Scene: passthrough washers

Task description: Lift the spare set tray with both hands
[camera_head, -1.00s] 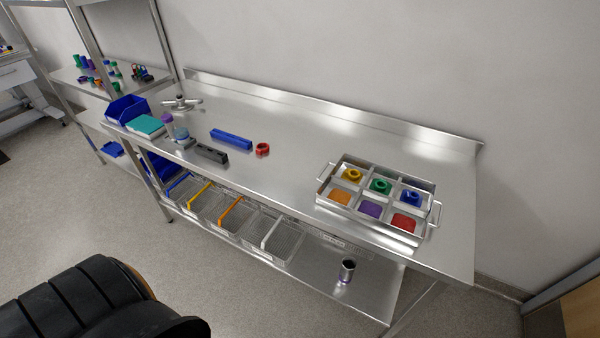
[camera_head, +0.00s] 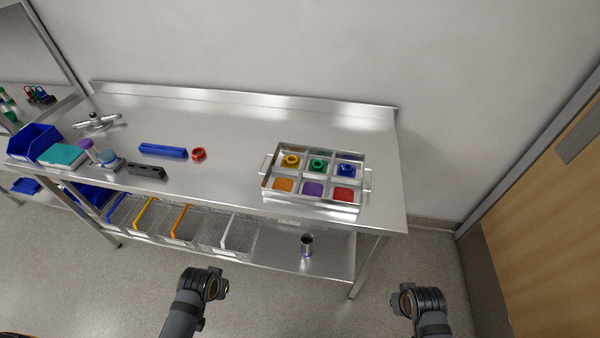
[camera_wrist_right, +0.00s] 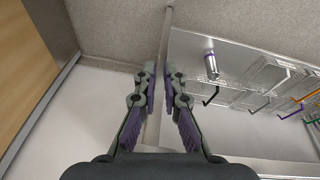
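The spare set tray (camera_head: 312,202) is a metal tray with six compartments and a handle at each short end. It stands on the right part of the steel bench. Its back row holds yellow, green and blue ring-like parts; its front row shows orange, purple and red squares. My left gripper (camera_head: 214,284) is low in front of the bench, apart from the tray; its fingers cannot be made out. My right arm's end (camera_head: 422,300) is right of the bench, also apart from the tray. In the right wrist view my right gripper (camera_wrist_right: 160,82) is open and empty.
On the steel bench (camera_head: 230,125) are a blue block (camera_head: 163,151), red ring (camera_head: 198,154), dark block (camera_head: 146,171), teal box (camera_head: 62,156) and blue bin (camera_head: 34,142). Wire baskets and a metal cup (camera_head: 307,245) stand on the lower shelf. A wooden door (camera_head: 540,200) is at right.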

